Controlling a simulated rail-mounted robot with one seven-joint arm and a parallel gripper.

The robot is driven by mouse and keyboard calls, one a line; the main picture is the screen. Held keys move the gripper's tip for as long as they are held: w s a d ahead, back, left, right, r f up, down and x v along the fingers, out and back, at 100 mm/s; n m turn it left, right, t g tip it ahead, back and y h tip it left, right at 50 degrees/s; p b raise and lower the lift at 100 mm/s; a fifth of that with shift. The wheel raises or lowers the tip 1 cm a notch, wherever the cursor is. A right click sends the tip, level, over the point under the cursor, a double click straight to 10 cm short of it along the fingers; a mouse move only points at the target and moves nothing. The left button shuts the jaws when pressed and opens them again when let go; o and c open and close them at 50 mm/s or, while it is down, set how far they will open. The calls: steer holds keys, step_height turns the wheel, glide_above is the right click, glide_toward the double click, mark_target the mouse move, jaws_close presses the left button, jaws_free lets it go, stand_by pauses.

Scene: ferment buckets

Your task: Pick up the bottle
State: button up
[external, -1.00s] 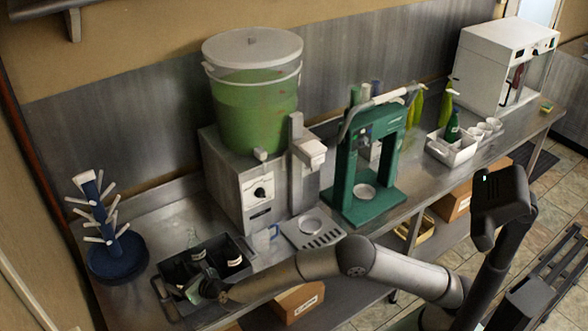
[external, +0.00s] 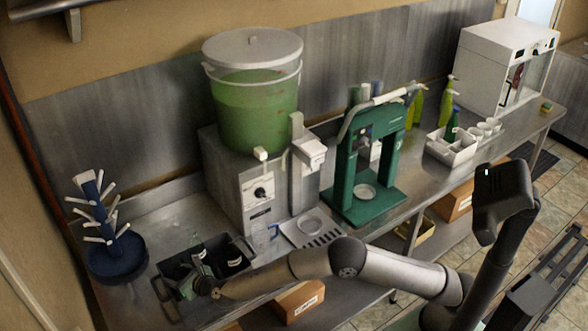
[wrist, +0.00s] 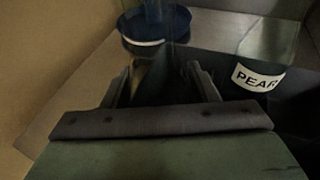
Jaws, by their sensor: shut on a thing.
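My gripper (external: 205,286) is at the black crate (external: 170,299) on the left of the bench and is shut on a bottle. The held green glass bottle (external: 187,289) shows only in part by my fingers; its outline is hard to make out. In the wrist view my two fingers (wrist: 158,80) stand either side of dim, glassy material. A dark bottle with a white PEAR label (wrist: 258,80) is to the right of the fingers in the wrist view. A dark bottle with a white label also shows in the crate (external: 235,259) in the external view.
A blue drying rack with white pegs (external: 118,257) stands left of the crate. A white dispenser (external: 262,190) with a green-filled bucket (external: 255,115) on top stands behind right.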

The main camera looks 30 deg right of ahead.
step_height(320, 180, up, 18)
steer(key=p, duration=0.1)
stand_by(0.5)
